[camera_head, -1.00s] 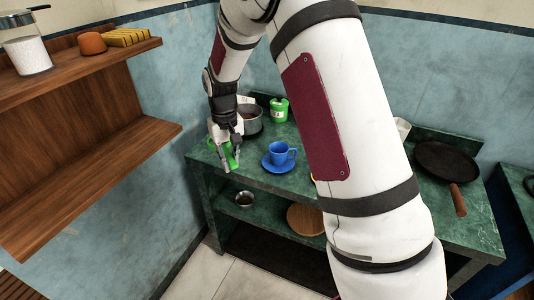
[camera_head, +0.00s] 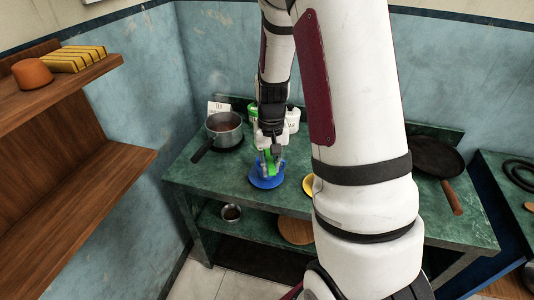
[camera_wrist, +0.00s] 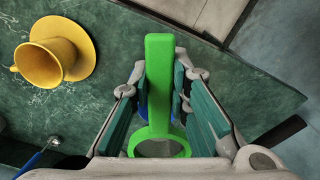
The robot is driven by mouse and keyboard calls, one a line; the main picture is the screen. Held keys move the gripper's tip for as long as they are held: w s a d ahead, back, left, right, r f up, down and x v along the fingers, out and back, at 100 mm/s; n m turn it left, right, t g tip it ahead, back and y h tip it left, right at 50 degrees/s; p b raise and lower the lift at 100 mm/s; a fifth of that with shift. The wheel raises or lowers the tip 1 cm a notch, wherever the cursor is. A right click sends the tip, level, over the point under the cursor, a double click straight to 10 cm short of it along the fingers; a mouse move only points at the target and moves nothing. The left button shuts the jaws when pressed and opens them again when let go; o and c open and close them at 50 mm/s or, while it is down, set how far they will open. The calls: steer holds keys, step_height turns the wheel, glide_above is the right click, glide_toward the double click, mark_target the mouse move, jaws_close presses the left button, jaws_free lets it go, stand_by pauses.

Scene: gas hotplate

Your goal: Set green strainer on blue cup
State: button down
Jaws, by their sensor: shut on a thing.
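My gripper (camera_head: 270,163) is shut on the green strainer (camera_wrist: 158,80). In the wrist view its flat handle stands between the two fingers, and its ring (camera_wrist: 158,148) is at the bottom of the picture. In the head view the strainer (camera_head: 269,160) is a small patch of green at the fingers, above the blue saucer (camera_head: 267,183). The blue cup is mostly hidden by my gripper and the strainer; only bits of blue show behind the handle. I cannot tell whether the strainer touches the cup.
A yellow cup (camera_wrist: 42,64) on a yellow saucer (camera_wrist: 88,42) stands close by. A pot (camera_head: 224,132) is behind to the left, with a green jar (camera_head: 253,110) and a white jar (camera_head: 293,119) at the back. A frying pan (camera_head: 432,156) is at the right.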

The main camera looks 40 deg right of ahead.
stand_by(0.3)
steer(key=shift+f+b, duration=1.25)
steer(key=shift+f, duration=1.65)
steer(key=shift+f, duration=0.55)
steer(key=c, duration=1.5)
jaws_free()
steer(key=shift+o, duration=0.3)
step_height(320, 180, up, 12)
